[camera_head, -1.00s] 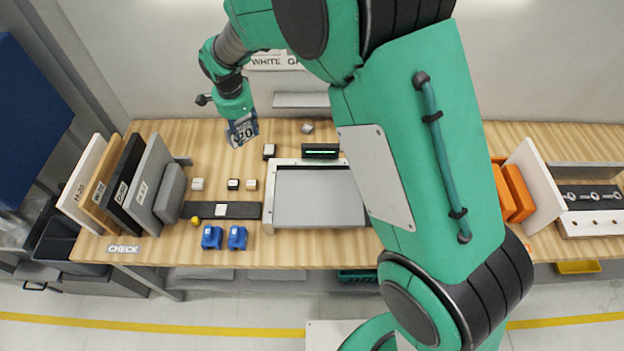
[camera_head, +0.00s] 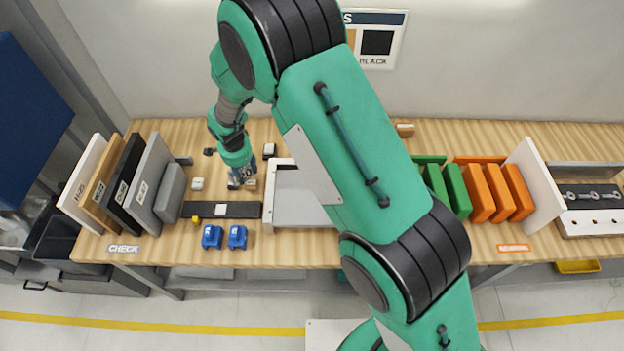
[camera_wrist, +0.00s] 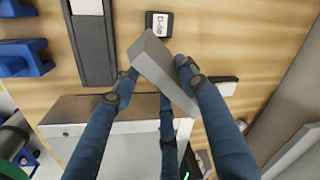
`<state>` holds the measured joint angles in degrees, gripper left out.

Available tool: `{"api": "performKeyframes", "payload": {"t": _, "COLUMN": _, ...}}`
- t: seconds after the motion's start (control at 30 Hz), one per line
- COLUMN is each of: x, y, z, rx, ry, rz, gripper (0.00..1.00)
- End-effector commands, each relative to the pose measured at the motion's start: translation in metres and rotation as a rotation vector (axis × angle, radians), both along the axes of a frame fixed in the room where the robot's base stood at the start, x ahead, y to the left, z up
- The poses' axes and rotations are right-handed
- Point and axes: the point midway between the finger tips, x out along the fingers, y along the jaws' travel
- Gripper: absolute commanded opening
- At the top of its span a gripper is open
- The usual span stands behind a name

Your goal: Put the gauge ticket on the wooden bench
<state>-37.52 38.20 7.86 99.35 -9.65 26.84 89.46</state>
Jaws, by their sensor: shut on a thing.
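My gripper (camera_head: 239,181) is shut on the gauge ticket, low over the wooden bench (camera_head: 330,255). In the wrist view the ticket (camera_wrist: 158,68) is a tilted grey block between the blue fingers (camera_wrist: 158,82). Its printed face is turned away there. In the head view it is small and largely covered by the fingers. I cannot tell whether it touches the bench. Bare wood shows around it in the wrist view.
Another black-and-white tile (camera_head: 269,150) lies behind. A black strip (camera_head: 242,210), a grey tray (camera_head: 268,213) and two blue blocks (camera_head: 237,237) are near. Upright boards (camera_head: 122,185) stand at left.

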Motion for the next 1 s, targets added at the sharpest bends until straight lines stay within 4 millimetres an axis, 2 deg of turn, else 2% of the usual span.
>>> {"api": "performKeyframes", "payload": {"t": 0.2, "x": 0.000, "y": 0.000, "z": -0.013, "rx": 0.000, "ry": 0.000, "rz": -0.001, "gripper": 0.29}}
{"api": "performKeyframes", "payload": {"t": 0.73, "x": 0.001, "y": 0.000, "z": -0.013, "rx": 0.000, "ry": 0.000, "rz": 0.000, "gripper": 0.29}}
{"api": "performKeyframes", "payload": {"t": 1.0, "x": 0.015, "y": 0.010, "z": -0.015, "rx": 0.000, "ry": 0.000, "rz": 0.000, "gripper": 0.29}}
